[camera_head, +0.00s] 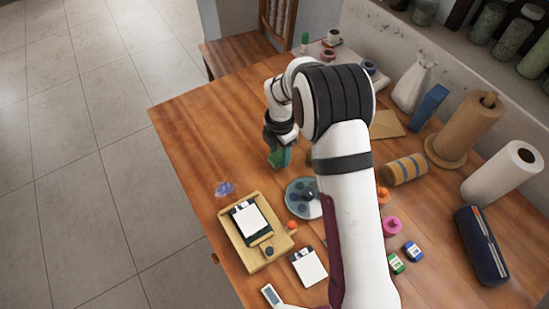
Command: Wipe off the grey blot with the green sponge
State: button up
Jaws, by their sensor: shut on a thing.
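A grey-blue blot (224,188) lies on the wooden table left of centre, just beyond the wooden tray. The green sponge (277,158) is in my gripper (281,149), to the right of the blot and farther back. My gripper points down and is shut on the sponge. The sponge is apart from the blot. The fingertips are small and partly hidden, and I cannot tell whether the sponge touches the table.
A wooden tray (233,243) with a clipboard stands nearer than the blot. A round palette (293,209) lies right of it. Paper rolls (503,173), bottles and a dark case (482,245) fill the right side. The table between sponge and blot is clear.

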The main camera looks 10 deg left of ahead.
jog(key=shift+r, duration=3.1)
